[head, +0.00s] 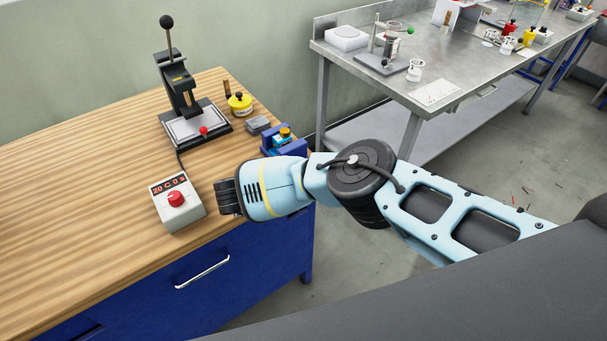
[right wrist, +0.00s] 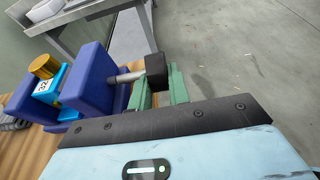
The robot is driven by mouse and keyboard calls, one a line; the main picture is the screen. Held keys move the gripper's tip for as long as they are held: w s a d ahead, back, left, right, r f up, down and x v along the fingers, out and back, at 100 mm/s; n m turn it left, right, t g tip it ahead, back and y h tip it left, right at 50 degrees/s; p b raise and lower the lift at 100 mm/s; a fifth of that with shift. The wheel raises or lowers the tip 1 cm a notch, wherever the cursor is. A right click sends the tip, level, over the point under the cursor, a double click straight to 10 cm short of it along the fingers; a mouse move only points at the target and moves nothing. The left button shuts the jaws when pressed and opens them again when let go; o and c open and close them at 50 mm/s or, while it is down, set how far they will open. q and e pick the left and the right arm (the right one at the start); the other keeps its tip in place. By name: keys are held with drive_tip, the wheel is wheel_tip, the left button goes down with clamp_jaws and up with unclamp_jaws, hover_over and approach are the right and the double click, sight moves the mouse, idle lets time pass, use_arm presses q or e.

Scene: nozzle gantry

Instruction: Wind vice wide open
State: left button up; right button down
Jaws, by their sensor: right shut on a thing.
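The dark blue vice (head: 296,146) sits at the right end of the wooden bench. In the right wrist view the vice (right wrist: 90,88) shows close, with a metal screw (right wrist: 126,78) coming out of its side to a black handle block (right wrist: 156,70). A light blue piece with a brass top (right wrist: 45,72) stands between its jaws. The green fingers of my right gripper (right wrist: 161,88) are at the handle block and shut on it; the exact contact is partly hidden. In the head view my own arm hides these fingers. My left gripper is not in view.
A lever press (head: 182,95), a yellow pot (head: 240,104) and a control box with a red button (head: 178,203) stand on the bench (head: 90,170). A steel table (head: 460,80) stands behind, across a floor gap.

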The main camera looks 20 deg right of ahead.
idle(0.5)
drive_tip(key=c, duration=1.3)
unclamp_jaws()
drive_tip(key=shift+b+v, duration=0.3)
drive_tip(key=shift+v, duration=3.6)
